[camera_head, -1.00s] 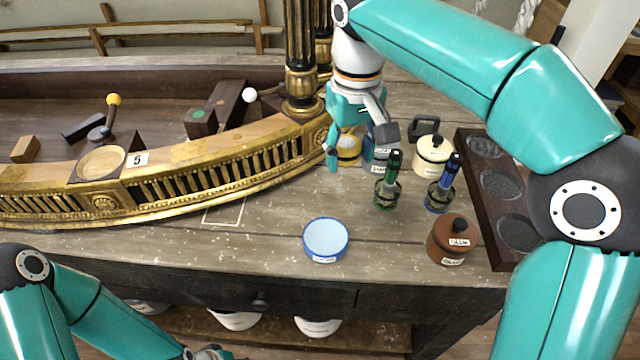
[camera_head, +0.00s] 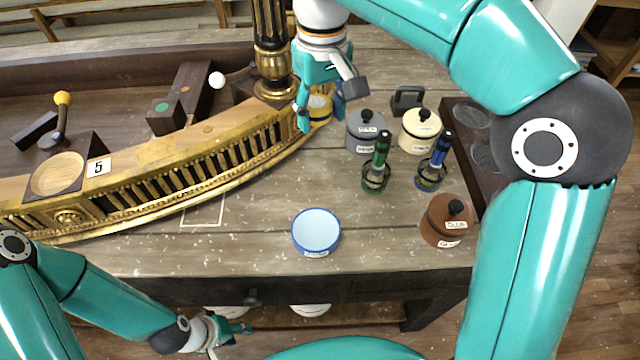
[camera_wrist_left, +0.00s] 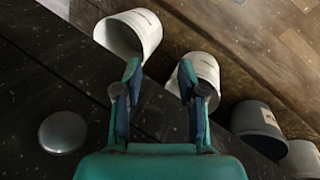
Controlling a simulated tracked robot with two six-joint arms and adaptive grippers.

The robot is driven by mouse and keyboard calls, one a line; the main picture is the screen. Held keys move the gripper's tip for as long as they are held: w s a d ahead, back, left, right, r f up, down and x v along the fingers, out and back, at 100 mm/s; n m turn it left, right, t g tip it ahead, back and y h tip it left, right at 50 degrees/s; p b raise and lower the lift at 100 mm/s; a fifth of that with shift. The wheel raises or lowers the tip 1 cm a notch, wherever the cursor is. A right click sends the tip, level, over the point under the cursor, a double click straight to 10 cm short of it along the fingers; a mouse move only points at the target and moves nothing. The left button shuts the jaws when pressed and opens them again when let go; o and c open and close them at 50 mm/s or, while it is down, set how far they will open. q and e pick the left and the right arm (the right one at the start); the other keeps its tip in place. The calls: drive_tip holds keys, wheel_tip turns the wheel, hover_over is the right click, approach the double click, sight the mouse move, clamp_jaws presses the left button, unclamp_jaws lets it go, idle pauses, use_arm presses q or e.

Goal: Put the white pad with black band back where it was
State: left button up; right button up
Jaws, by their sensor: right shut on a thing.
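I cannot make out a white pad with a black band for sure in either view. My right gripper (camera_head: 322,108) is shut on a yellow, dark-banded round thing (camera_head: 319,106), partly hidden by the fingers, beside the foot of the black and gilt column. Whether it touches the table is unclear. A white-outlined square (camera_head: 203,211) on the table in front of the gilt rail is empty. My left gripper (camera_head: 232,329) is low in front of the table; in the left wrist view (camera_wrist_left: 157,88) its fingers are apart with nothing between them.
A blue-rimmed round dish (camera_head: 316,231), grey jar (camera_head: 365,137), cream jar (camera_head: 420,136), brown jar (camera_head: 447,224), and green (camera_head: 377,174) and blue (camera_head: 434,170) upright tools stand on the table. White buckets (camera_wrist_left: 136,32) are below.

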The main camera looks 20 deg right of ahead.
sight(321, 191)
wheel_tip(321, 191, down, 15)
drive_tip(key=shift+r+b, duration=0.2)
drive_tip(key=shift+b, duration=0.45)
drive_tip(key=shift+f, duration=2.5)
drive_tip(key=shift+f, duration=0.1)
drive_tip(key=o, duration=1.2)
